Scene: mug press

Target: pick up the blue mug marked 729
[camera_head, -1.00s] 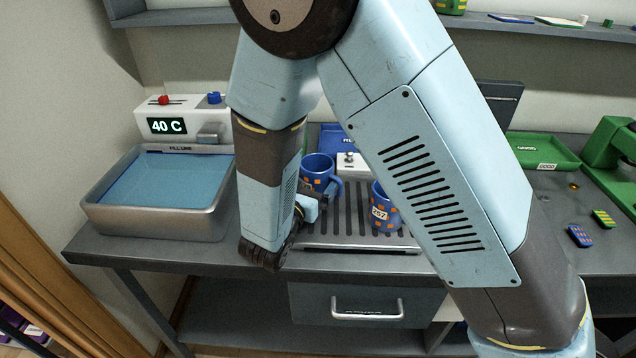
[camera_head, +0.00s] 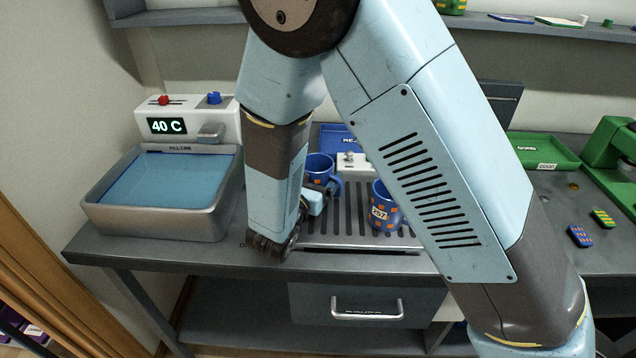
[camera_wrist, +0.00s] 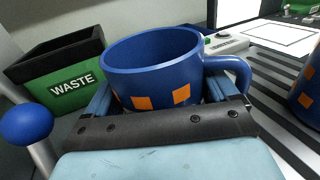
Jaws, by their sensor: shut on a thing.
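A blue mug with orange squares (camera_wrist: 152,60) stands upright between the fingers of my gripper (camera_wrist: 160,98) in the wrist view, its handle to the right. My gripper is shut on it. In the head view this mug (camera_head: 318,166) is at the back left of the slatted rack, partly hidden by my gripper (camera_head: 322,194). No number shows on its visible side. I cannot tell whether it is off the surface. A second blue mug with orange squares (camera_head: 385,208) stands to the right with a number label, which seems to read 757.
A water basin (camera_head: 160,212) showing 40 C stands at left. The slatted rack (camera_head: 345,245) lies under the mugs. A green and black WASTE bin (camera_wrist: 75,85) and a blue-knobbed lever (camera_wrist: 26,125) are close left in the wrist view. A green tray (camera_head: 540,152) is at right.

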